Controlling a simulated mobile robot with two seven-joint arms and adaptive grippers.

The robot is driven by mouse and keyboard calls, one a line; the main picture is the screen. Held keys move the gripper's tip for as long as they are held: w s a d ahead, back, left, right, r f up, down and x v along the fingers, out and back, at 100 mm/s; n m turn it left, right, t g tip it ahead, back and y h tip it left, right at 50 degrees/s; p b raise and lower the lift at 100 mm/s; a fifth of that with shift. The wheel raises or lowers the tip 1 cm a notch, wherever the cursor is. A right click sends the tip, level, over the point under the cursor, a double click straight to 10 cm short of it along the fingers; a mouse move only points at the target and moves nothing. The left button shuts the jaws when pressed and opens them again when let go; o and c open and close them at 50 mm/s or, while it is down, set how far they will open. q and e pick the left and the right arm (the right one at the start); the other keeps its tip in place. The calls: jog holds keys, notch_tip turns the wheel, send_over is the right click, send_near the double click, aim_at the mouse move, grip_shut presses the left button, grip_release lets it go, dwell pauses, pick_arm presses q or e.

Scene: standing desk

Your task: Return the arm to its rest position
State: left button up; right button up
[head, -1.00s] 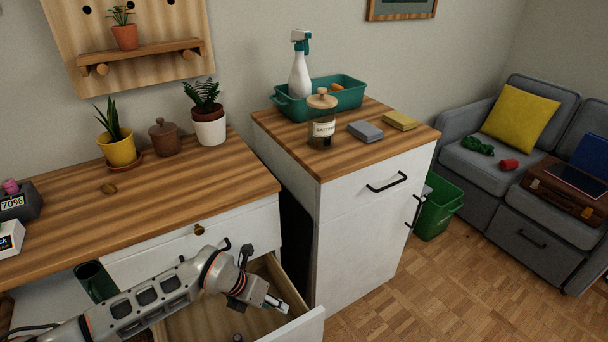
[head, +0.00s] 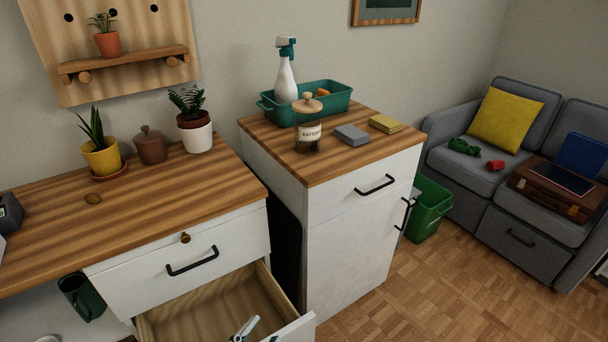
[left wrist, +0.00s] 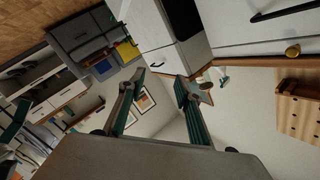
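My left gripper (head: 262,329) shows only as pale fingertips at the bottom edge of the head view, in front of the open drawer (head: 180,318); the rest of that arm is out of frame. In the left wrist view, the two fingers of the left gripper (left wrist: 160,80) stand apart with nothing between them. Beyond them are the wall and the white cabinet. My right gripper is in neither view.
The wooden desk top (head: 150,215) carries potted plants and a brown lidded pot (head: 151,146). A dark green mug (head: 82,297) hangs under the desk. The white cabinet (head: 350,240) holds a jar (head: 308,132) and a teal tray (head: 340,98). Open floor (head: 440,290) lies right.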

pick_arm(q)
jog(key=s+a+f+n+g+y, duration=0.5)
jog(key=s+a+f+n, duration=0.3)
jog(key=s+a+f, duration=0.4)
notch_tip(320, 180, up, 7)
jog(key=s+d+n+p, duration=0.1)
jog(key=s+p, duration=0.1)
jog(key=p, duration=1)
jog(key=shift+d, duration=0.2)
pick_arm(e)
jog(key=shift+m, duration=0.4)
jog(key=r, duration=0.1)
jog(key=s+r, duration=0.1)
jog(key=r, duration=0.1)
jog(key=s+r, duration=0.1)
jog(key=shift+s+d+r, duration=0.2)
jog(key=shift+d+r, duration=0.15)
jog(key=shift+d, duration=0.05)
pick_arm(q)
jog(key=shift+s, duration=0.1)
